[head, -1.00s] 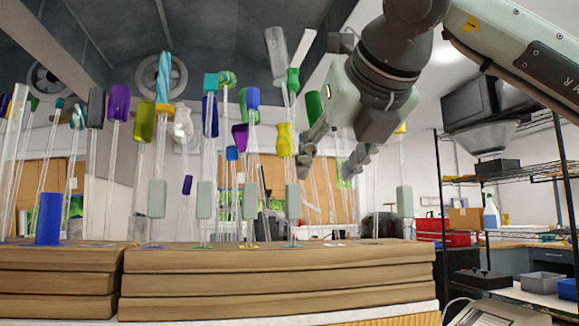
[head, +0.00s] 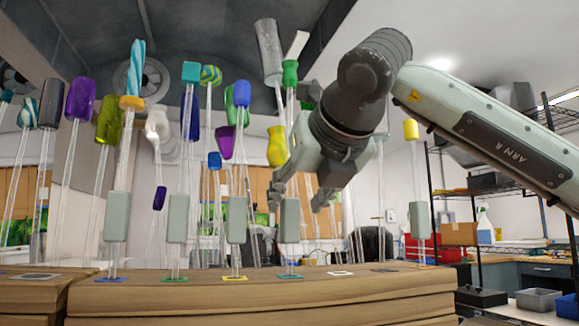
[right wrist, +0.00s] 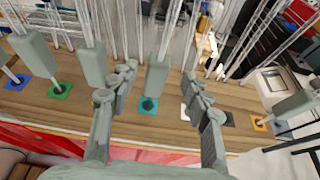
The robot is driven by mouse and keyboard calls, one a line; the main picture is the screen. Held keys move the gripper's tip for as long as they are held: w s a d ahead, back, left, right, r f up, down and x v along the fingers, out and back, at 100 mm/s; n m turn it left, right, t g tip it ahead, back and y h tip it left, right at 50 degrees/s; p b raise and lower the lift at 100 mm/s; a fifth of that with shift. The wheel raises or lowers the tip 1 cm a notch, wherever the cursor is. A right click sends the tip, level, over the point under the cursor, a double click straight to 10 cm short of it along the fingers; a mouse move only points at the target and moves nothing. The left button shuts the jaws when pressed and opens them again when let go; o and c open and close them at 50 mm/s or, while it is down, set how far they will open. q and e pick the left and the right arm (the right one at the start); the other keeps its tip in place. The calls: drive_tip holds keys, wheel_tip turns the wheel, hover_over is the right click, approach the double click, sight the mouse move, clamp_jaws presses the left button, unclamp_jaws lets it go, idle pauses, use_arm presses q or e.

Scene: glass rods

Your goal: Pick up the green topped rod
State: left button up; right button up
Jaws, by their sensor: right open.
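The green topped rod is a clear glass rod with a bright green top (head: 290,73), a pale grey-green block (head: 289,220) low down and a teal base patch (head: 290,276). It stands upright; my right gripper hides its middle. My right gripper (head: 299,198) is open, fingers pointing down and left, by the upper end of that block. In the right wrist view the block (right wrist: 155,78) appears between the two open fingers (right wrist: 160,88), apart from both. I cannot tell whether it is fully between them in depth. My left gripper is not in view.
Rods with other tops crowd the left, such as teal (head: 191,72) and yellow (head: 277,146). A yellow topped rod (head: 411,130) stands at right.

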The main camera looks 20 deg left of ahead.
sight(292, 204)
drive_tip(key=shift+p+x, duration=0.4)
drive_tip(key=shift+x, duration=1.55)
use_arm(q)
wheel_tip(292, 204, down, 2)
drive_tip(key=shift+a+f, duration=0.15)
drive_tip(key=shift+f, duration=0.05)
use_arm(e)
drive_tip(key=shift+s+a+r, duration=0.1)
drive_tip(key=shift+a, duration=0.05)
clamp_jaws()
